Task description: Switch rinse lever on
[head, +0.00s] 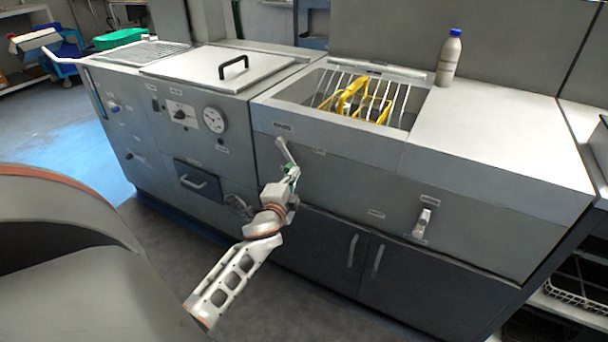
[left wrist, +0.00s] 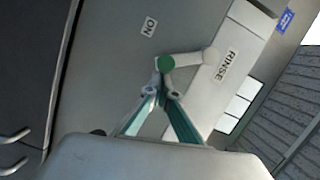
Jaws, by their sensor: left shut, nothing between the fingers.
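The rinse lever (head: 286,152) is on the front panel below the sink basin. It hangs down from its pivot, tilted slightly right. In the left wrist view the lever (left wrist: 188,60) runs from its pivot beside the RINSE label (left wrist: 226,65) to a round green end (left wrist: 166,62). The ON label (left wrist: 149,27) is off to one side of that end. My left gripper (head: 292,175) is shut and empty, its fingertips (left wrist: 162,72) at the green end. Whether they touch it is unclear. My right gripper is out of view.
The sink basin (head: 308,88) holds a rack with a yellow item (head: 352,98). Another handle (head: 423,222) is on the right front panel. Cupboard doors (head: 318,250) lie below.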

